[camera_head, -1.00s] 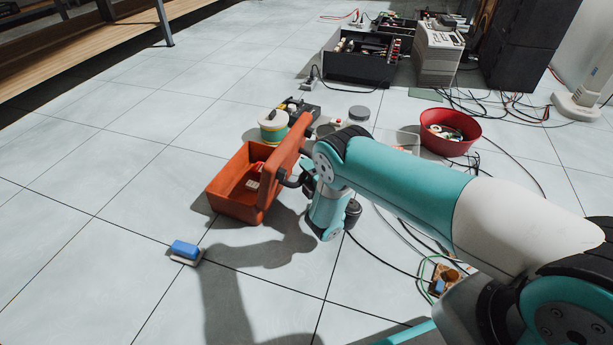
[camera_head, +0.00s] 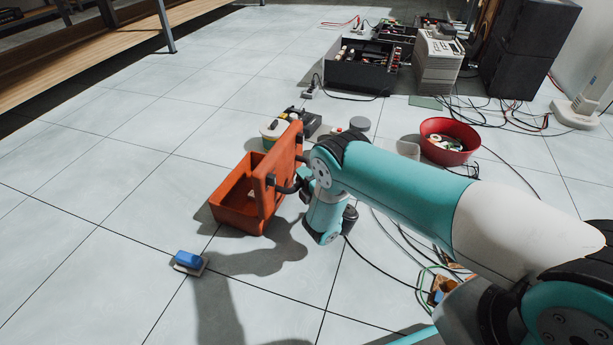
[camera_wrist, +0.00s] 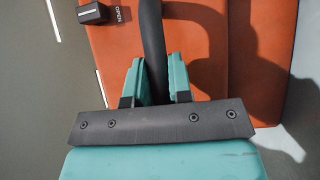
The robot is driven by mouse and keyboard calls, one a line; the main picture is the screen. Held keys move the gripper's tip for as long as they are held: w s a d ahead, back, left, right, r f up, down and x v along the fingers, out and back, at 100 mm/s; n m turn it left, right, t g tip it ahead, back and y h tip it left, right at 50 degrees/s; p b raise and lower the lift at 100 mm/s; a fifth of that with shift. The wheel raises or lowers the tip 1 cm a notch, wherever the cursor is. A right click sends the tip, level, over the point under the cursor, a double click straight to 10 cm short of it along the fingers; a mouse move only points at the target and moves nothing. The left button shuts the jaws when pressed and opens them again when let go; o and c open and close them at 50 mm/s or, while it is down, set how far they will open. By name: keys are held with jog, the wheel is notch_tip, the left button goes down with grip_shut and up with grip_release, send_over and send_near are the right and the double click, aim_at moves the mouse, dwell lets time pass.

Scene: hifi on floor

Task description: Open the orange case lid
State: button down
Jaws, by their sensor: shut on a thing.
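The orange case (camera_head: 232,205) lies on the tiled floor left of my arm. Its lid (camera_head: 281,165) stands raised, roughly upright, on the case's right side, and the left part of the case's inside shows. In the wrist view the lid's orange face (camera_wrist: 115,50) fills the middle, with a black handle (camera_wrist: 153,45) and a black latch (camera_wrist: 92,13) beside the word OPEN. My gripper (camera_wrist: 157,80) is shut on the black handle, its teal fingers on either side. In the head view the gripper is mostly hidden by the lid and my wrist.
Small items sit behind the lid, partly hidden. A red bowl (camera_head: 449,141) stands to the right. Cables run under my arm. The floor left of the case is clear.

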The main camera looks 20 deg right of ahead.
jog(key=c, duration=1)
grip_release()
jog(key=shift+f, duration=0.1)
jog(key=shift+c, duration=0.2)
jog(key=shift+d, duration=0.1)
jog(key=p, duration=0.2)
jog(key=shift+s+r+p, duration=0.3)
jog(key=shift+s+p, duration=0.05)
jog(key=p+v, duration=1.7)
jog(key=p, duration=0.1)
jog(key=shift+f, duration=0.35)
jog(key=shift+w+d, duration=0.1)
